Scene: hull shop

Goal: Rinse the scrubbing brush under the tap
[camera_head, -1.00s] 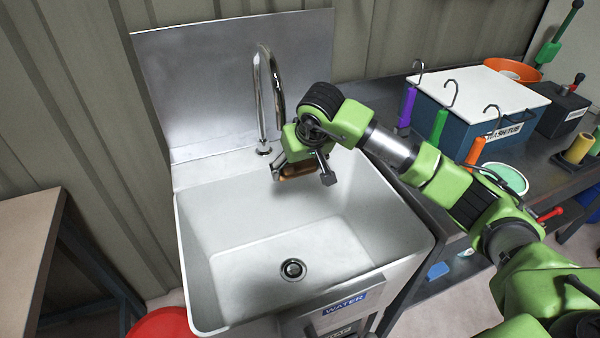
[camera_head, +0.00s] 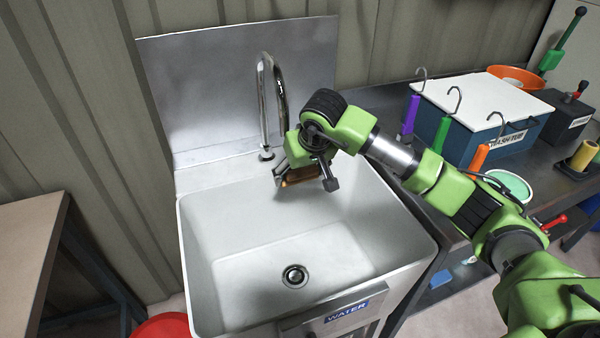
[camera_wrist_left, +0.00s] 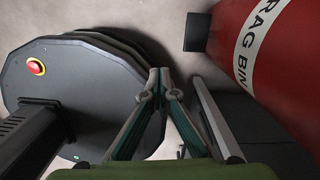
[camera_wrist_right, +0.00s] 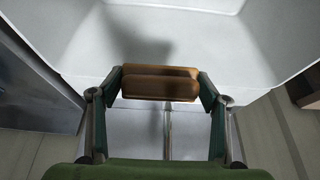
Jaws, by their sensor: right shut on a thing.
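My right gripper (camera_head: 281,181) is shut on the scrubbing brush (camera_head: 301,175). It holds the brush above the back part of the white sink (camera_head: 222,250), below and close to the tap's spout. The brush's brown wooden body shows between the two fingers in the right wrist view (camera_wrist_right: 160,82); its bristles cannot be made out. The tap (camera_head: 264,105) is a tall curved metal pipe at the sink's back edge. Its outlet is partly hidden by my right wrist. No water stream is visible. My left gripper (camera_wrist_left: 159,74) shows only in the left wrist view, its fingertips together with nothing between them.
A panel marked WATER (camera_head: 350,309) is on the sink's front. The drain (camera_head: 295,276) is clear. A bench at right holds a blue wash tub (camera_head: 520,137) with hooked, coloured handles. A red rag bin (camera_wrist_left: 275,70) and my round base are near my left gripper.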

